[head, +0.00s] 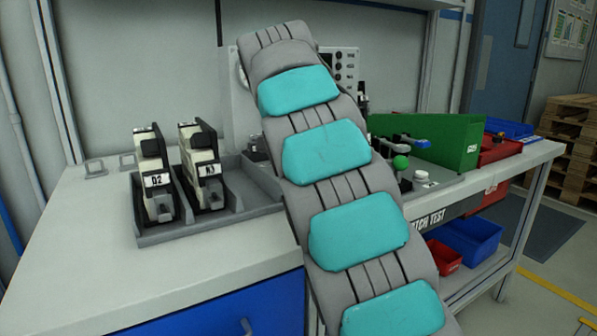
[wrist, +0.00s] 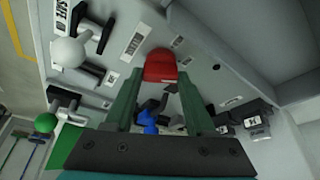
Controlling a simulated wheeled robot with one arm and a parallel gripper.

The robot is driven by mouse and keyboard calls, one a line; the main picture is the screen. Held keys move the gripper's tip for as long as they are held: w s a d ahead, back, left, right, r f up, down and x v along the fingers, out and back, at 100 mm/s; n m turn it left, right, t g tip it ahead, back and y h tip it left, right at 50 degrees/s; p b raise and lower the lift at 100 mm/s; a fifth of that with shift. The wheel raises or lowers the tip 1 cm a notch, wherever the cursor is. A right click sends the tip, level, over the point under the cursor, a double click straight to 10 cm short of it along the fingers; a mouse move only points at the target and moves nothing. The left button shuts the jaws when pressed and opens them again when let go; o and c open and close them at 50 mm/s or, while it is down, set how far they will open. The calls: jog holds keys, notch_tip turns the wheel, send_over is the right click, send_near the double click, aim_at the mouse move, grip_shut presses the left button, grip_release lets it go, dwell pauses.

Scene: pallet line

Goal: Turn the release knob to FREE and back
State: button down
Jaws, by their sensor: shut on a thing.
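In the wrist view a red knob (wrist: 160,66), which I take for the release knob, sits on a pale panel between my two green fingertips. My gripper (wrist: 159,74) is shut on it, one finger on each side. A small white label (wrist: 134,46) lies beside the knob, but its words are too small to read, so I cannot tell the knob's setting. In the head view my arm hides the gripper and the red knob. Part of a pale panel with dark knobs (head: 346,62) shows behind the arm.
A grey tray (head: 152,239) holds two units labelled D2 and N3, left of my arm. A green bin (head: 452,141) and a green ball-topped lever (head: 401,162) stand on the right. In the wrist view a white ball (wrist: 67,52) and a blue part (wrist: 150,128) are near the fingers.

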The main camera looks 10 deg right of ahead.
jog(key=shift+c, duration=1.2)
grip_release()
